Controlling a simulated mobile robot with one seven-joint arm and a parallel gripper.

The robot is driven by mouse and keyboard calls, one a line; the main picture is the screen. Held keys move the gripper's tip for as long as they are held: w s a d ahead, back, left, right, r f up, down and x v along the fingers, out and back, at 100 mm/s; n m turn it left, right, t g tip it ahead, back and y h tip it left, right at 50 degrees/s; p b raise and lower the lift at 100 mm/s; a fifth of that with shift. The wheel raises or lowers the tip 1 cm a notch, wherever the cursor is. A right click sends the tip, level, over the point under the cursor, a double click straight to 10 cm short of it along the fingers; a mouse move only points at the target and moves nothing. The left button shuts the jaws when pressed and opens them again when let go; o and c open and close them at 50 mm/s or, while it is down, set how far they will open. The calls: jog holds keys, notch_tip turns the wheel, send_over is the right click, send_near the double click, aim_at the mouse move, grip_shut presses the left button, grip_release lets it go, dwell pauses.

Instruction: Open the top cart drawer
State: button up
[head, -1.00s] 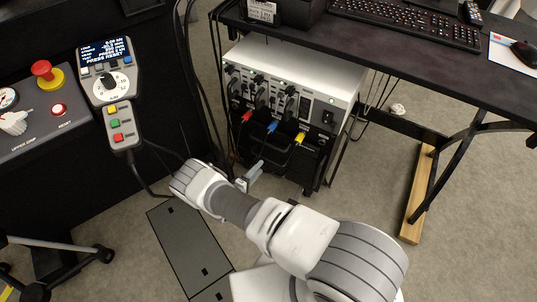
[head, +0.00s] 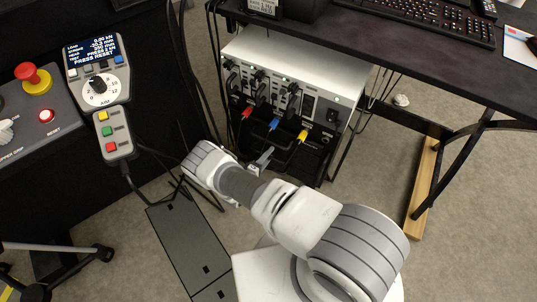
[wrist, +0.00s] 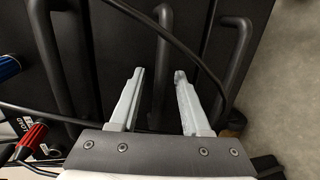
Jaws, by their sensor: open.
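The cart (head: 285,52) stands under the desk, with a white-topped unit and a dark front. In the wrist view three black bar handles show on the dark drawer fronts: a left one (wrist: 52,60) nearest the coloured plugs, a middle one (wrist: 164,40) and a right one (wrist: 232,50). I cannot tell for sure which belongs to the top drawer. My gripper (wrist: 160,75) is open and empty, its pale fingers on either side of the middle handle in the picture; contact is unclear. In the head view my gripper (head: 264,158) is in front of the cart, below the plugs.
A black cable (wrist: 188,50) crosses in front of the handles. Red (head: 247,112), blue (head: 273,124) and yellow (head: 302,136) plugs hang above my gripper. A control pendant (head: 97,85) is at left. The desk (head: 430,60) overhangs the cart. Floor is open at right.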

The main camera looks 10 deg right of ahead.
jog(key=shift+c, duration=0.3)
grip_shut()
dwell(1.1)
